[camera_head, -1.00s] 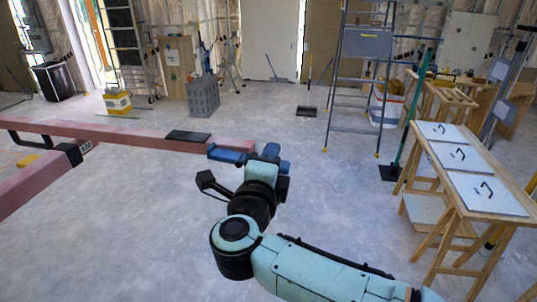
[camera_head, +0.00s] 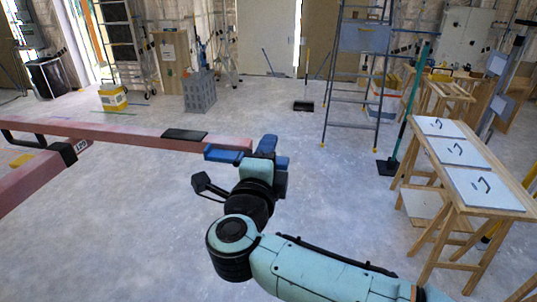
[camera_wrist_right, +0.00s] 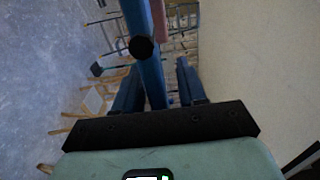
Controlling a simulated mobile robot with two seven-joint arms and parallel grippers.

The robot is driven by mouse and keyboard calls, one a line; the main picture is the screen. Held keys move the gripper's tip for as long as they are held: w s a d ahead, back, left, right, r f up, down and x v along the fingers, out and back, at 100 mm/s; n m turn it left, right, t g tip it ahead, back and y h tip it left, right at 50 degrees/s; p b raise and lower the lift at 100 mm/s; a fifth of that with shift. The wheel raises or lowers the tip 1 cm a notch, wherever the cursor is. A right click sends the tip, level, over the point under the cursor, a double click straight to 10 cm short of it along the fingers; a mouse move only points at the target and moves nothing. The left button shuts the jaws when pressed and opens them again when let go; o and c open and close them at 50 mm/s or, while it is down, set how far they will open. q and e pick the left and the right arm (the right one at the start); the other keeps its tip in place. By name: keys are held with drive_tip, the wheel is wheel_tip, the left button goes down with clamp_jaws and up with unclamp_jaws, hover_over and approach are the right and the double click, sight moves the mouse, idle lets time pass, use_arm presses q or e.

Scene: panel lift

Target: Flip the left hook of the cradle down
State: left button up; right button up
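The cradle's pink-red beam (camera_head: 120,134) runs in from the left of the head view, with a black pad (camera_head: 185,134) on top near its end. A blue hook bar (camera_head: 223,155) is at that end; it also shows in the right wrist view (camera_wrist_right: 147,70), with a round black knob on it. My right gripper (camera_head: 272,150) is at the beam's end, beside the hook. In the wrist view its two blue fingers (camera_wrist_right: 158,85) stand on either side of the bar, with a gap at the right finger. My left gripper is not in view.
A wooden table (camera_head: 425,165) with white panels (camera_head: 455,152) stands at the right. The middle floor is clear.

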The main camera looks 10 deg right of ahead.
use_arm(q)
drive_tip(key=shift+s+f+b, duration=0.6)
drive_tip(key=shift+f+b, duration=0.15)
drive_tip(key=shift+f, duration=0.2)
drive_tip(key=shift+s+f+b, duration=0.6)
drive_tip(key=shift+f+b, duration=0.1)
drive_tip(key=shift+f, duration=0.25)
use_arm(e)
drive_tip(key=v, duration=1.3)
drive_tip(key=shift+s, duration=0.2)
drive_tip(key=shift+w, duration=0.1)
